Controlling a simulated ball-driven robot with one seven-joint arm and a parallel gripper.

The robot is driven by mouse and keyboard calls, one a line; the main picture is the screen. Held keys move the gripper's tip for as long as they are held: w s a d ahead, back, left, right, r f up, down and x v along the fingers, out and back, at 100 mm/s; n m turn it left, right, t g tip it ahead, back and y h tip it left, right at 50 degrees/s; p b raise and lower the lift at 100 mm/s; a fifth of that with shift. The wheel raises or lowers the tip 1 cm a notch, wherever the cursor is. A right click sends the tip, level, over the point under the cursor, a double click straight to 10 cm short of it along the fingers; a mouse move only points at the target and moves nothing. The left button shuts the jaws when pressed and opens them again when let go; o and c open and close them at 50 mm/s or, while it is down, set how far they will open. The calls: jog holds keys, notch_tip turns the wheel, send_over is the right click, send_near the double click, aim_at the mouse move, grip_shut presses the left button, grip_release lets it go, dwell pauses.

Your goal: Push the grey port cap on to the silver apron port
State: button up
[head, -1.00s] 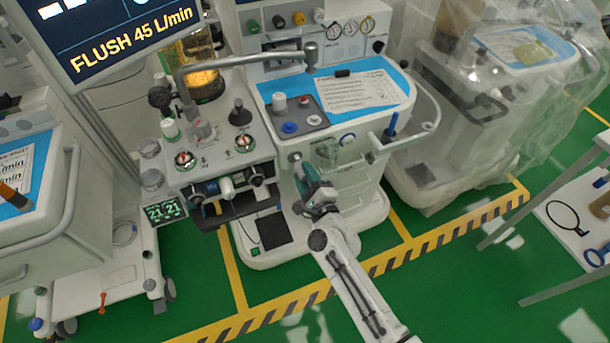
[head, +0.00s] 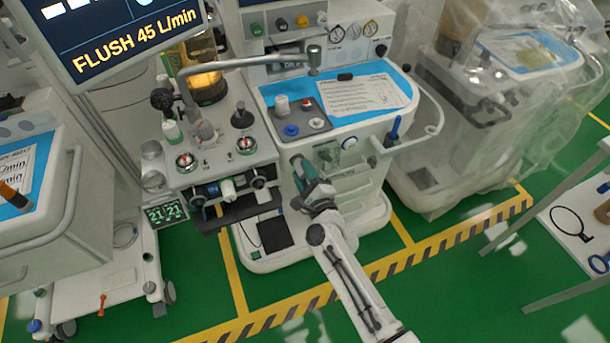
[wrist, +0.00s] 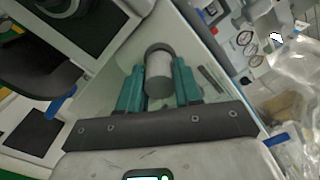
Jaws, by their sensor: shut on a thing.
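My gripper (wrist: 158,86) has teal fingers closed on the grey port cap (wrist: 158,76), a short grey cylinder, in the wrist view. The cap's far end meets a dark round rim (wrist: 159,47) on the cart's pale front panel. The silver apron port is not clearly made out; the cap and fingers cover that spot, and I cannot tell whether the cap touches or is seated. In the head view my gripper (head: 306,176) is at the front apron of the middle cart (head: 345,165), below its blue worktop. The cap is hidden or too small there.
Left of my gripper, a unit with gauges and knobs (head: 215,157) juts out, with a dark shelf (head: 250,210) below. A side rail (head: 432,120) curves out on the right. A plastic-covered cart (head: 480,130) stands further right. Green floor in front is clear.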

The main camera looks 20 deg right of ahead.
jog(key=shift+w, duration=0.4)
jog(key=o, duration=1.1)
jog(key=shift+s, duration=0.1)
jog(key=s+p, duration=0.1)
jog(key=s, duration=0.9)
jog(key=shift+s+p, duration=0.35)
jog(key=shift+p, duration=0.05)
